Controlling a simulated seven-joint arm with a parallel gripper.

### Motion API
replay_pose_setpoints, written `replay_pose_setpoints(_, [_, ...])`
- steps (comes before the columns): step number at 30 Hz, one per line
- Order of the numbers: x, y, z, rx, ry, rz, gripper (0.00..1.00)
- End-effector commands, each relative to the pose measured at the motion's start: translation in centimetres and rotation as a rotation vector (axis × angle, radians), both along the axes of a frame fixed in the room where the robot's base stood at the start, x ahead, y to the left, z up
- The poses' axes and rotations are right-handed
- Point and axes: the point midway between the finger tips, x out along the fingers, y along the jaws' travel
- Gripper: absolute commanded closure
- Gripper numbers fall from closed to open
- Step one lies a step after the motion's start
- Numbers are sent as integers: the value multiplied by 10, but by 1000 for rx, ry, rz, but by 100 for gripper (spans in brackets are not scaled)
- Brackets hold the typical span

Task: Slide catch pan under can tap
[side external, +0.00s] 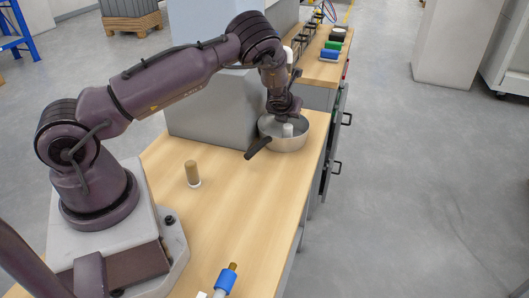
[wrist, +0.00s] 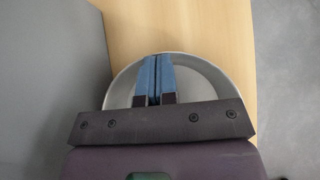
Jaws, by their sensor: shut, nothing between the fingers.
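The catch pan (side external: 299,144) is a round, shallow metal pan on the wooden bench, close to its right edge and beside a large grey block. Its black handle (side external: 258,147) points toward the lower left. My gripper (side external: 288,133) points down with its fingers inside the pan's outline. In the wrist view, the blue fingers (wrist: 158,60) are together and empty, over the pan (wrist: 206,80), with tips near its far rim. I cannot tell whether they touch the pan. The handle is out of the wrist view. I cannot make out the can tap.
The grey block (side external: 208,110) stands left of the pan; it also fills the left of the wrist view (wrist: 50,80). A tan cylinder (side external: 192,172) and a blue fitting (side external: 226,281) are on the nearer bench. Blue (side external: 330,55) and green rolls lie farther back.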

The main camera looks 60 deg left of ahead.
Motion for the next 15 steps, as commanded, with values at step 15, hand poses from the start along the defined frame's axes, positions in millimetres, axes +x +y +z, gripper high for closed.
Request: replay_pose_setpoints(15, [18,19,-2,0,3,2,100])
